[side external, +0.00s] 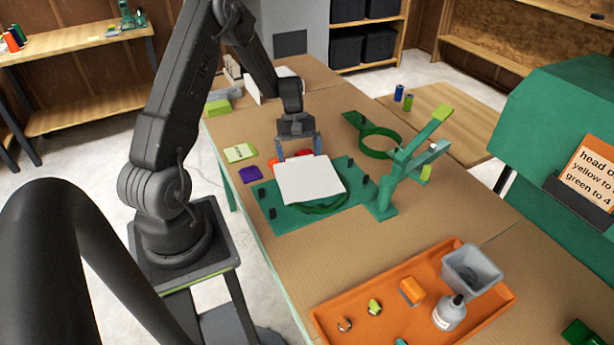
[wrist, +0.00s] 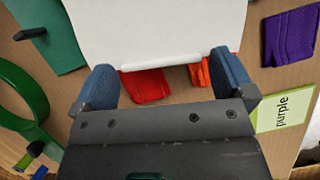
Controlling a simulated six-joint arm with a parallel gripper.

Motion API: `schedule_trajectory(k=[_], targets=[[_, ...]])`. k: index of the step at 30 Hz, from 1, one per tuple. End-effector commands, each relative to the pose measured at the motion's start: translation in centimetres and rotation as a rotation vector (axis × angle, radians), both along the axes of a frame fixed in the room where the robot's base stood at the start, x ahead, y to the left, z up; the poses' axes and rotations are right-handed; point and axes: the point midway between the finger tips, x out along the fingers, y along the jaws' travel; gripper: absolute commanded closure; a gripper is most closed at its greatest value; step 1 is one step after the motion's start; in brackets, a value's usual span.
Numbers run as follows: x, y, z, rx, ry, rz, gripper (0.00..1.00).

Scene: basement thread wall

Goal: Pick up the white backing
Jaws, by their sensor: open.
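The white backing (side external: 310,179) is a flat white sheet lying on a green base plate (side external: 290,218) on the table, over a green ring. In the wrist view the white backing (wrist: 155,30) fills the top middle, with a raised white lip along its near edge. My gripper (side external: 299,145) is at the far edge of the backing, pointing down. In the wrist view my gripper (wrist: 165,85) is open, its two blue fingers apart on either side of the lip. Nothing is held. Whether the fingers touch the backing cannot be told.
Red pieces (wrist: 147,85) lie beside the backing, near a purple piece (wrist: 289,37) and a card reading "purple" (wrist: 284,108). A green stand (side external: 385,200) rises to the right. An orange tray (side external: 350,306) with a bottle and bin stands in front.

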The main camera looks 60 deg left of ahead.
Motion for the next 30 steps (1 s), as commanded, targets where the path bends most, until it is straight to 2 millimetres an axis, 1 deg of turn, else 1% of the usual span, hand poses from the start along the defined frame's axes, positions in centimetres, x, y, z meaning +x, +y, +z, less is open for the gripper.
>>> schedule_trajectory(k=[15, 17, 27, 30], targets=[[0.01, 0.02, -0.38, 0.000, 0.000, 0.000, 0.00], [0.01, 0.01, -0.38, 0.000, 0.000, 0.000, 0.05], [0.00, 0.01, -0.37, 0.000, 0.000, 0.000, 0.37], [0.00, 0.01, -0.37, 0.000, 0.000, 0.000, 0.39]])
